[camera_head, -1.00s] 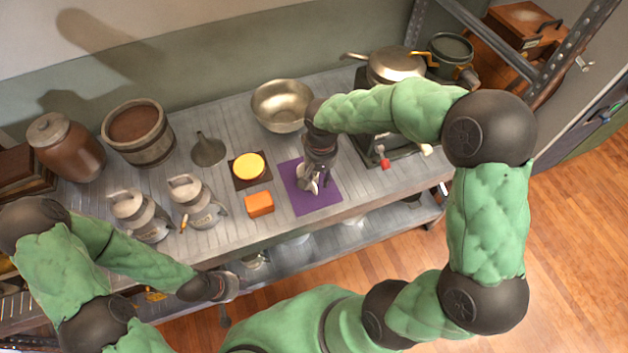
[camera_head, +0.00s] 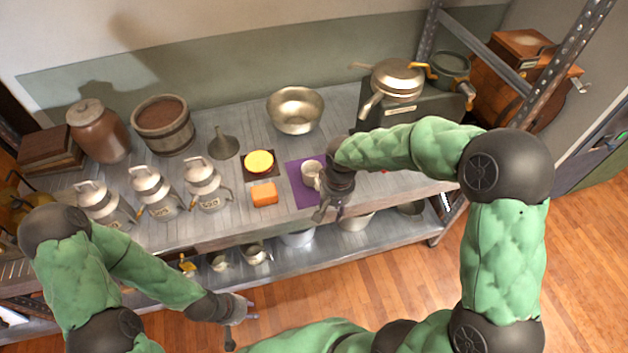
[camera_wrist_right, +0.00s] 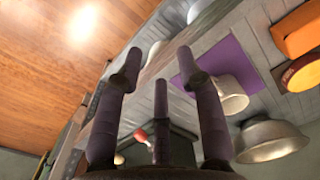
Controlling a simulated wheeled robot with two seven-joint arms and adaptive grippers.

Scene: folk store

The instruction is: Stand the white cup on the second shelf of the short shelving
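The white cup (camera_head: 311,169) stands on a purple mat (camera_head: 299,187) on the top of the grey shelving (camera_head: 225,236). In the right wrist view the cup (camera_wrist_right: 236,98) is just right of the fingers, partly hidden by one. My right gripper (camera_head: 322,213) is at the front edge of the top, on the near side of the cup. Its fingers (camera_wrist_right: 158,68) are spread with nothing between them. My left gripper (camera_head: 243,322) is low in front of the shelving, fingers apart and empty. A lower shelf (camera_head: 395,240) shows below the top.
An orange block (camera_head: 264,194), a yellow round item (camera_head: 259,162), a funnel (camera_head: 223,145) and a metal bowl (camera_head: 295,110) stand near the mat. Several jugs (camera_head: 206,184) line the left front. Pots (camera_head: 356,221) stand on the lower shelf; its right end has some bare room.

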